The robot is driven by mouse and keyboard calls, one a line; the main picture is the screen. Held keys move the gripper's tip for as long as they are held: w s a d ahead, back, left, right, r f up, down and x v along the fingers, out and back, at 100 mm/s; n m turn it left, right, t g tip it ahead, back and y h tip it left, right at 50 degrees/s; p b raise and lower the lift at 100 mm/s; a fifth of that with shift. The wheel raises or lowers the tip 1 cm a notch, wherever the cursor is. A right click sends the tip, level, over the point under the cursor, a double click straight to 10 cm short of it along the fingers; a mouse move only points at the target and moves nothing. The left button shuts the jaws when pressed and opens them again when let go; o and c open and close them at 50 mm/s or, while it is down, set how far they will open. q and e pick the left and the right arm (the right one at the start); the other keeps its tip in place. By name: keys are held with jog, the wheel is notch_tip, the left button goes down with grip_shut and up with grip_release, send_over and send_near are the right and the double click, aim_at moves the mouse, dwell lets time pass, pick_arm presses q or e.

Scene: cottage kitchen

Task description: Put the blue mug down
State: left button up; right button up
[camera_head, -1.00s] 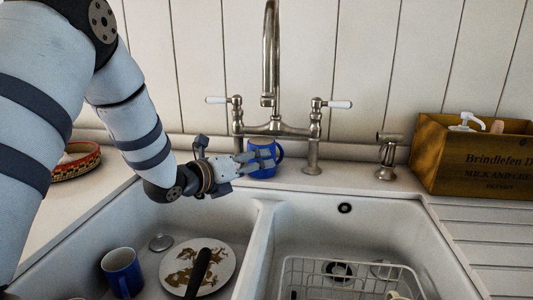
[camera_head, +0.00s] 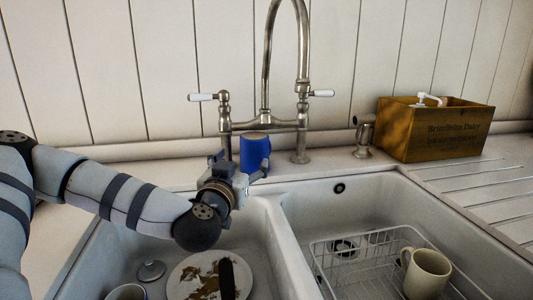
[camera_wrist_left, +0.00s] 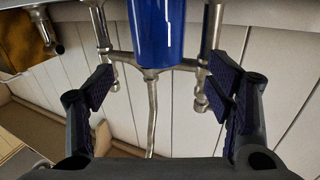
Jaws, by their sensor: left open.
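The blue mug (camera_head: 254,153) stands on the ledge behind the sink, in front of the tap. Its tan top shows, but no handle shows. My left gripper (camera_head: 243,172) is open, just in front of the mug and low beside it. In the left wrist view the mug (camera_wrist_left: 160,30) hangs into the top middle of the turned-over picture, between the lines of the two spread fingers (camera_wrist_left: 164,88). Clear gaps show on both sides of it. Whether a finger touches the mug is hard to tell in the head view. My right gripper is out of view.
The tap (camera_head: 268,60) rises close behind the mug. The left basin holds a dirty plate (camera_head: 185,285) and another mug (camera_head: 127,292). The right basin holds a wire rack (camera_head: 335,262) with a cream mug (camera_head: 426,272). A wooden box (camera_head: 400,140) stands at the right back.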

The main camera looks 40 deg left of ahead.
aim_at(255, 142)
pick_arm(q)
jog(key=b+x, duration=0.3)
jog(key=x, duration=0.9)
jog(key=shift+w+d, duration=0.1)
jog(key=shift+w+r+n, duration=0.1)
jog(key=shift+r+n, duration=0.05)
jog(key=shift+n, duration=0.15)
jog(key=shift+r, duration=0.1)
jog(key=shift+c, duration=0.9)
jog(key=c, duration=1.2)
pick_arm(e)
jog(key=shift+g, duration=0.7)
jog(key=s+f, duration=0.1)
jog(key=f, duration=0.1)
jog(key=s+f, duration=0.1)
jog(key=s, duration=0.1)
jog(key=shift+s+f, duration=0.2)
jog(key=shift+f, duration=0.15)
